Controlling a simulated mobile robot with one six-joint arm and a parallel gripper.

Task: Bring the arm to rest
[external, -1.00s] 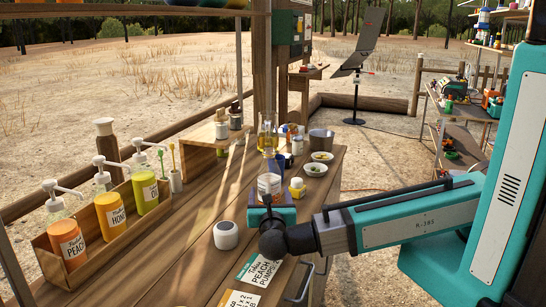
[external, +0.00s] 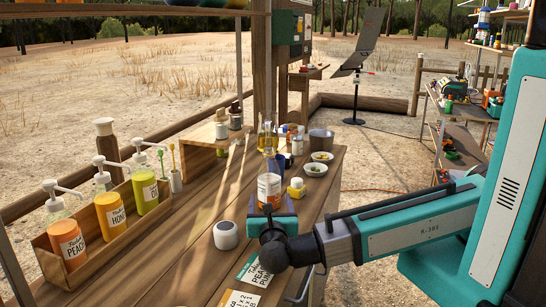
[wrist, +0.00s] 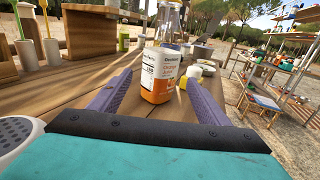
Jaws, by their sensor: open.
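My gripper (wrist: 150,97) is open, with its two purple fingers spread wide in the wrist view. An orange-and-white labelled container (wrist: 160,75) stands upright on the table beyond and between the fingertips. In the external view the same container (external: 269,188) shows just behind my teal gripper body (external: 272,226), which hides its lower part. I cannot tell from the views whether a finger touches it. My arm reaches in from the right, low over the table's right edge.
A white round speaker-like object (external: 226,235) stands close left of my gripper. A wooden rack (external: 80,254) of pump bottles is further left. Bowls (external: 315,169), a yellow-and-white item (external: 296,187) and a metal pot (external: 321,141) are behind. Printed cards (external: 256,270) lie in front.

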